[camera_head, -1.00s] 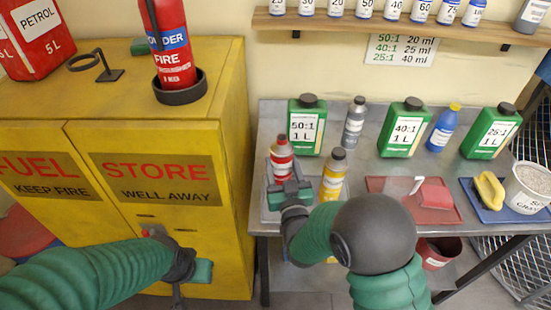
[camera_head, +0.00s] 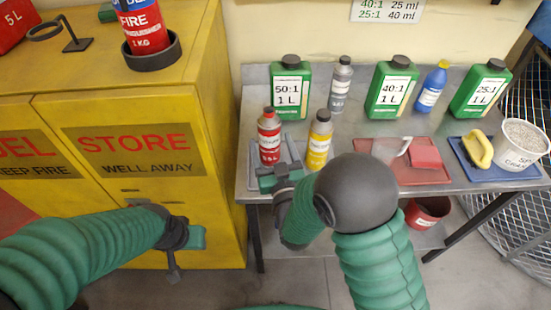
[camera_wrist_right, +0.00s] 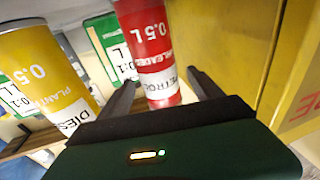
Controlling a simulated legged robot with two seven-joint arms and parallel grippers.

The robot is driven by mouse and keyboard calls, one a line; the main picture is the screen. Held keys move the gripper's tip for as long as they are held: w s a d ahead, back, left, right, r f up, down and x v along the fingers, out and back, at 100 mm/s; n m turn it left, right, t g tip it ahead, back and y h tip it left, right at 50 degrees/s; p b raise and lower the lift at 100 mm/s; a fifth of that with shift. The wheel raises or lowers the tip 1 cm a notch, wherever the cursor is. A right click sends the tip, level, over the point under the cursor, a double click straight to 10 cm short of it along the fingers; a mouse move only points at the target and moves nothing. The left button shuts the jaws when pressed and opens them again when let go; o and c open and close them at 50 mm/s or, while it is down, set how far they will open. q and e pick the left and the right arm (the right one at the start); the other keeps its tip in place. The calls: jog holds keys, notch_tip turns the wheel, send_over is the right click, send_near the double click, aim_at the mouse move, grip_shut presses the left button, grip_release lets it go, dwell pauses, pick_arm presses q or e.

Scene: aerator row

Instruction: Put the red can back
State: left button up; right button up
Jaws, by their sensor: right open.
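The red can (camera_head: 269,140), a slim 0.5 L bottle with a grey cap, stands upright at the left end of the grey bench, beside a yellow can (camera_head: 319,142). My right gripper (camera_head: 276,168) is just in front of it and open. In the right wrist view the red can (camera_wrist_right: 153,55) shows between the two spread fingers, with gaps on both sides; the yellow can (camera_wrist_right: 42,75) is left of them. My left gripper (camera_head: 186,237) is at the yellow cupboard's front; its jaws are not clear.
A grey tray (camera_head: 257,152) lies under the cans. Green bottles (camera_head: 289,92), a grey bottle (camera_head: 340,85) and a blue bottle (camera_head: 432,88) stand behind. A red tray (camera_head: 440,173) lies right. The yellow cupboard (camera_head: 215,130) is close on the left.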

jog(key=v, duration=0.5)
jog(key=shift+f+b, duration=0.1)
jog(key=shift+b, duration=0.2)
jog(key=p, duration=0.3)
send_near(270, 144)
jog(key=shift+s, duration=0.1)
